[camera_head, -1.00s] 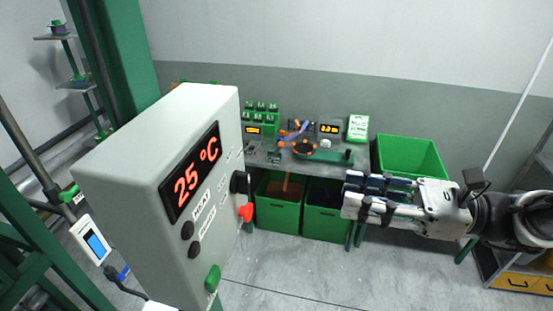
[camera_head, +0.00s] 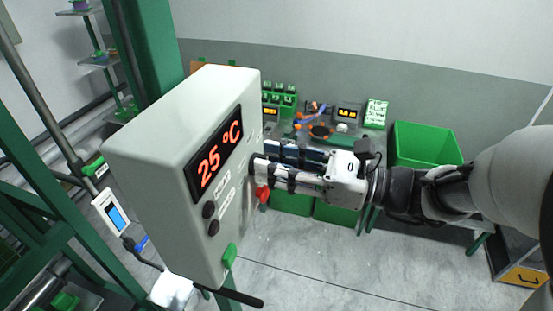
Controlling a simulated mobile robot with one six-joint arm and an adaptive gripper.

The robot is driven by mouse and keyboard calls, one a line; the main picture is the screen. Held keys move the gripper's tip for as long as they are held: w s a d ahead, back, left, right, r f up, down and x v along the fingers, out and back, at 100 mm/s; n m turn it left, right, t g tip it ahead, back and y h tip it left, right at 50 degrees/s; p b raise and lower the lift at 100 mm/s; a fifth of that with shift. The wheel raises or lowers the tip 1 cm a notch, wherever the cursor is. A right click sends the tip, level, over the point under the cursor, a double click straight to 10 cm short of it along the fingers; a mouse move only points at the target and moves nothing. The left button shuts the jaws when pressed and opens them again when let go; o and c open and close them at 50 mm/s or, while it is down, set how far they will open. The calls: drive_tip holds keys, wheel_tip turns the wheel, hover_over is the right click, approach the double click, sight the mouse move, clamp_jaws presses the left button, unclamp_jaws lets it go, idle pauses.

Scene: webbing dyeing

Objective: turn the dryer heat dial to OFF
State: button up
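The grey dryer control box (camera_head: 165,130) fills the left centre, its front face turned to the right. Its display (camera_head: 215,158) reads 25 °C in orange. Two dark round buttons (camera_head: 209,210) sit below the display beside small labels. My gripper (camera_head: 262,160) comes in from the right with its fingertips at the right part of the panel face. The two fingers are apart, one above the other. The black dial is hidden or nearly so at the fingertips; its pointing direction and any contact cannot be told.
A red knob (camera_head: 263,193) sits just below my fingers, and a green button (camera_head: 229,256) lower on the panel. Behind stand a bench with instruments, green bins (camera_head: 335,213) below it and a green crate (camera_head: 425,145). The floor in front is clear.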

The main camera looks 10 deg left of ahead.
drive_tip(key=shift+c, duration=0.4)
clamp_jaws()
